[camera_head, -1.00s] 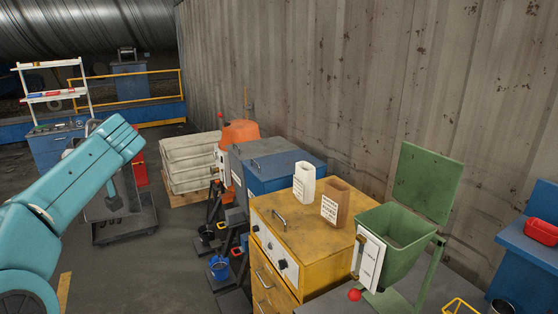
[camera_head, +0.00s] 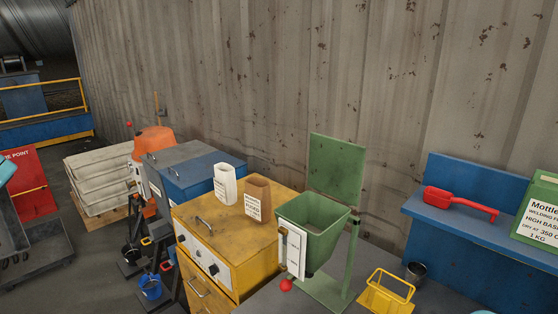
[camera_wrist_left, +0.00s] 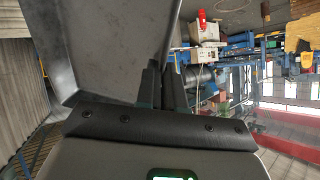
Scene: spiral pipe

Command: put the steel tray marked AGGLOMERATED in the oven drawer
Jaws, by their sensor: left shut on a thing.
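In the left wrist view, my left gripper (camera_wrist_left: 163,88) is shut on the edge of a grey metal tray (camera_wrist_left: 105,45). The tray fills the upper left of that view, and no marking on it can be read. My right gripper is not in view.
A white container (camera_head: 225,183) and a brown one (camera_head: 257,198) stand on the oven top. A green open-lidded hopper (camera_head: 312,228) stands to its right, and a blue cabinet (camera_head: 205,175) behind. A dark trolley (camera_head: 35,262) is at the left. Some floor is clear between trolley and oven.

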